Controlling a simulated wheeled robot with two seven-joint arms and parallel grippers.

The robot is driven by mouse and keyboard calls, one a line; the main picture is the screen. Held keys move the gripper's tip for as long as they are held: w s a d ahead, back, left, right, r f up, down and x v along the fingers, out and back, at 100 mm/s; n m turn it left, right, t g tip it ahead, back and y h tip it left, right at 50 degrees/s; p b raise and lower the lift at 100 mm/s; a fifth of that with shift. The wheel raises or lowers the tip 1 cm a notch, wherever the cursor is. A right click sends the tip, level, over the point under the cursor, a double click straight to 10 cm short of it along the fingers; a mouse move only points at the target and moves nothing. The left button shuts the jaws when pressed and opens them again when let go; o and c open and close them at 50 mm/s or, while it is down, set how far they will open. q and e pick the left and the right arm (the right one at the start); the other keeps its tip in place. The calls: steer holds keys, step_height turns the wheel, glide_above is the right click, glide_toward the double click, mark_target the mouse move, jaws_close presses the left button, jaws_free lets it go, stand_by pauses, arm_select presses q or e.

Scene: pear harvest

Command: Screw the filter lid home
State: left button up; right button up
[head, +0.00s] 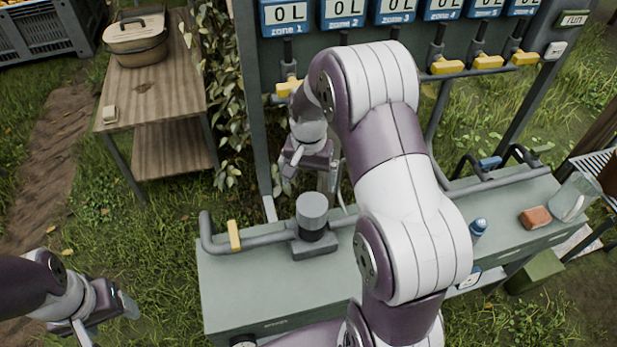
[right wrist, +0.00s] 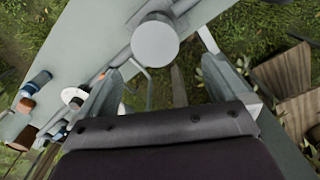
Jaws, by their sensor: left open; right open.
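The filter lid (head: 312,206) is a grey cylinder cap on top of the dark filter body (head: 316,239), which stands on the pipe of the grey-green bench. It looks upright; its thread is hidden. In the right wrist view the lid (right wrist: 155,43) shows as a round pale disc just past the fingertips. My right gripper (head: 311,188) is open and empty, above and behind the lid in the head view. Its fingers also show in the right wrist view (right wrist: 163,62), apart from the lid. My left gripper (head: 108,320) is open and empty over the grass, left of the bench.
The bench (head: 275,290) carries a pipe with a yellow handle (head: 234,235), a blue-capped bottle (head: 478,228), an orange-brown block (head: 535,217) and a clear jar (head: 575,197). A panel with yellow valves (head: 447,67) stands behind. A wooden table (head: 160,95) with a basket is back left.

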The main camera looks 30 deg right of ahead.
mark_target(312, 203)
steer(key=shift+s+d+f+m, duration=0.15)
steer(key=shift+s+d+f, duration=0.05)
steer(key=shift+d+f, duration=0.35)
steer(key=shift+s+d+f+m, duration=0.15)
steer(key=shift+s+d+f, duration=0.05)
steer(key=shift+d+f, duration=0.25)
steer(key=f, duration=0.2)
steer(key=f+p, duration=0.1)
steer(key=f, duration=0.1)
steer(key=w+a+f, duration=0.1)
steer(key=f, duration=0.1)
steer(key=shift+a+f, duration=0.1)
steer(key=f, duration=0.2)
steer(key=f+p, duration=0.1)
steer(key=shift+s+d+f, duration=0.25)
steer(key=shift+s+f, duration=0.05)
steer(key=shift+f, duration=0.4)
steer(key=shift+w, duration=0.1)
arm_select(q)
steer(key=shift+s+d+r, duration=0.2)
steer(key=shift+d+r, duration=0.1)
steer(key=shift+r, duration=0.3)
steer(key=shift+s+d+r, duration=0.15)
steer(key=shift+d+r, duration=0.15)
steer(key=shift+r, duration=0.3)
arm_select(e)
steer(key=shift+a, duration=0.15)
